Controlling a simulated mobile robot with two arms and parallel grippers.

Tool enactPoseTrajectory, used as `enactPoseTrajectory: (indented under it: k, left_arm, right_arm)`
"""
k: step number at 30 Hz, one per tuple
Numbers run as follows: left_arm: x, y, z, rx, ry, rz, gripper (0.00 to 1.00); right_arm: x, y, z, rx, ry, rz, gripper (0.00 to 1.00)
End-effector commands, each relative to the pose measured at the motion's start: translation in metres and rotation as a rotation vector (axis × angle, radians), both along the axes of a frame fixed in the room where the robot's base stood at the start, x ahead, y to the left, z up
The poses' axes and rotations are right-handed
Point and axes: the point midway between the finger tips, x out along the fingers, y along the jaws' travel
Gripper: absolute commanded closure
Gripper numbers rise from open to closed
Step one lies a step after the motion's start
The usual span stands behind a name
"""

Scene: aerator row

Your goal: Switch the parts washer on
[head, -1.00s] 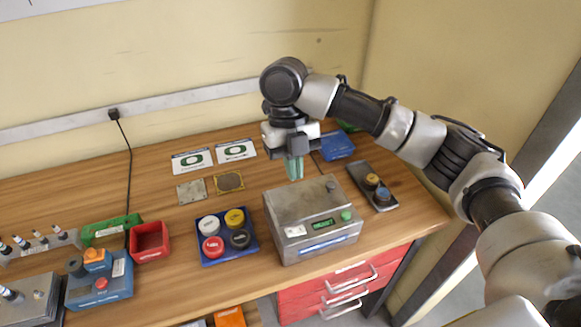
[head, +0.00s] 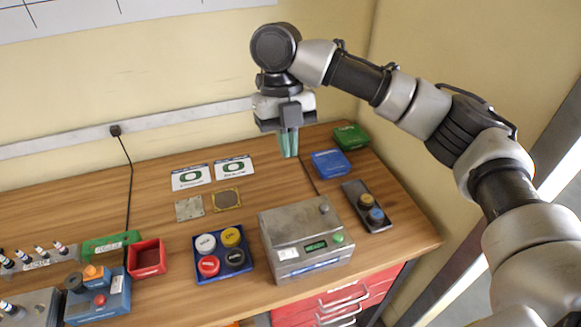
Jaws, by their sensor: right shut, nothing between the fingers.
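A grey metal box (head: 293,222), which looks like the parts washer, stands on the wooden bench. Its front has a small display (head: 316,246) lit with green letters that seem to read READY. Beside the display is a green button (head: 337,239), and a grey knob (head: 324,207) sits on the top at the right. The blue label on its front is too small to read. My right gripper (head: 289,155) points down above and behind the box, shut and empty, apart from it. My left gripper is out of view.
A blue tray (head: 222,277) with white, yellow, red and dark round caps stands left of the box. Blue (head: 331,163) and green (head: 350,136) boxes sit behind. A red bin (head: 147,258) stands left.

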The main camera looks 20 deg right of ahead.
Motion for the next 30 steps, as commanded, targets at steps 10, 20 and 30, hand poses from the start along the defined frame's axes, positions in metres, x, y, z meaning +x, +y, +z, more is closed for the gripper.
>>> enactPoseTrajectory:
  k: [10,20,30]
  left_arm:
    - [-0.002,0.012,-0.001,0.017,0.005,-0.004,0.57]
    - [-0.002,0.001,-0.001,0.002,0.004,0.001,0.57]
    - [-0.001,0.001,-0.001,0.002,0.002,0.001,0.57]
  right_arm:
    - [0.008,-0.004,0.026,0.0,0.001,-0.001,1.0]
    - [0.007,-0.002,0.023,0.0,0.002,-0.004,1.0]
    - [-0.029,0.05,-0.087,0.021,-0.045,-0.295,1.0]
